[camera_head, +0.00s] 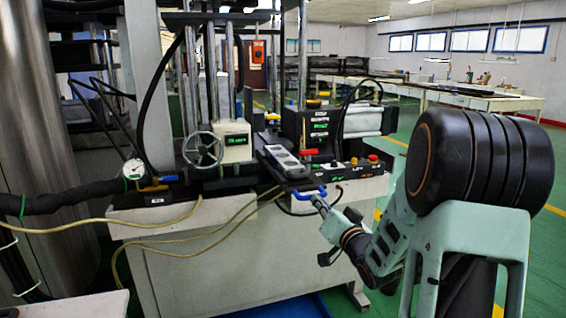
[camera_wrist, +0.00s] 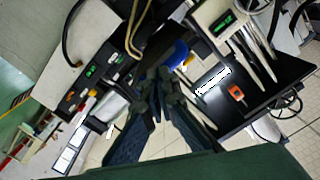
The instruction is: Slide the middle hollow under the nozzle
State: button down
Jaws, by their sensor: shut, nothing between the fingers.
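The grey mould block (camera_head: 284,161), long and narrow with dark hollows in its top, lies on the machine bed in the head view. A blue handle (camera_head: 307,192) shows at its near end. My gripper (camera_head: 317,201) is right by this handle; I cannot tell whether they touch. In the wrist view my gripper (camera_wrist: 168,84) has its dark fingers together with nothing between them, and a blue rounded part (camera_wrist: 179,52) is just beyond the tips. I cannot make out the nozzle clearly or which hollow is under it.
A red lever (camera_head: 308,152) and a button panel (camera_head: 358,164) are right of the block. A handwheel (camera_head: 203,150) and a display box (camera_head: 233,140) are left of it. Yellow hoses (camera_head: 205,240) hang across the cabinet front. Green floor is open at right.

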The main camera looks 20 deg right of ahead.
aim_at(307, 190)
dwell(0.4)
jog(key=shift+w+a+b, duration=0.15)
jog(key=shift+w+b, duration=0.2)
jog(key=shift+w, duration=3.25)
jog(key=shift+w+a+b, duration=0.1)
jog(key=shift+w+b, duration=0.2)
jog(key=shift+w, duration=4.2)
jog(key=shift+s+d+b, duration=0.1)
jog(key=shift+s+b, duration=0.4)
jog(key=shift+s, duration=3.05)
